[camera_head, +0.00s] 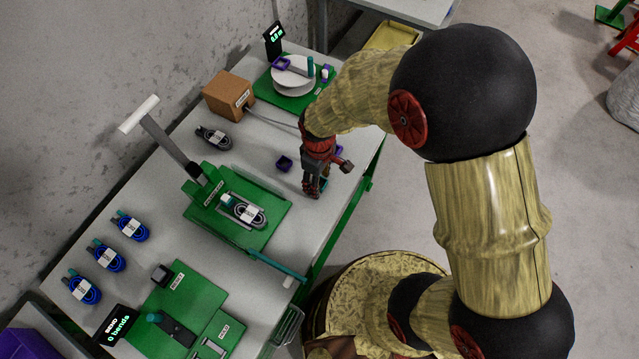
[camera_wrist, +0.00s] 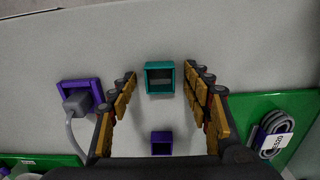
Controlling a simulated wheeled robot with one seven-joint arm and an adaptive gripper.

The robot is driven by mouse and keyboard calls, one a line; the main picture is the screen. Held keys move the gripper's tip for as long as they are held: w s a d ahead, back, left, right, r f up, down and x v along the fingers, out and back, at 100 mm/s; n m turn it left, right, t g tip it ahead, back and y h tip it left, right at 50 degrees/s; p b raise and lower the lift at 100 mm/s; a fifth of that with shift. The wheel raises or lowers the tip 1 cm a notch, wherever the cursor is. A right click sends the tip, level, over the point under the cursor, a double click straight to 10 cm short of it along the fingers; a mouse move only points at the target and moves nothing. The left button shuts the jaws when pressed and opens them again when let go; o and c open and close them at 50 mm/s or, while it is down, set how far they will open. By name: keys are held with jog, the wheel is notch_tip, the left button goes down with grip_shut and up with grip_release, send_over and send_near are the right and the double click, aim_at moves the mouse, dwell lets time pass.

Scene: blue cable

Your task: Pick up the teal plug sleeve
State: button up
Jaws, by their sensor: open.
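The teal plug sleeve (camera_wrist: 160,65) is a small, open, square-walled piece on the grey table top in the wrist view. It lies between the fingertips of my gripper (camera_wrist: 161,76), with a gap on each side. My gripper is open and empty. In the head view my gripper (camera_head: 312,188) points down over the table near its right edge. A bit of teal shows beside the fingers there, and the rest of the sleeve is hidden.
A purple sleeve (camera_wrist: 162,136) sits near the teal one. A purple frame around a grey plug (camera_wrist: 77,103) is at the left. A coiled grey cable (camera_wrist: 277,137) lies on a green board. Several blue cable coils (camera_head: 107,258) lie at the table's left. A cardboard box (camera_head: 229,95) stands behind.

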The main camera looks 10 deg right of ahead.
jog(key=shift+c, duration=0.6)
jog(key=c, duration=0.7)
jog(key=shift+c, duration=0.3)
jog(key=shift+r, duration=0.1)
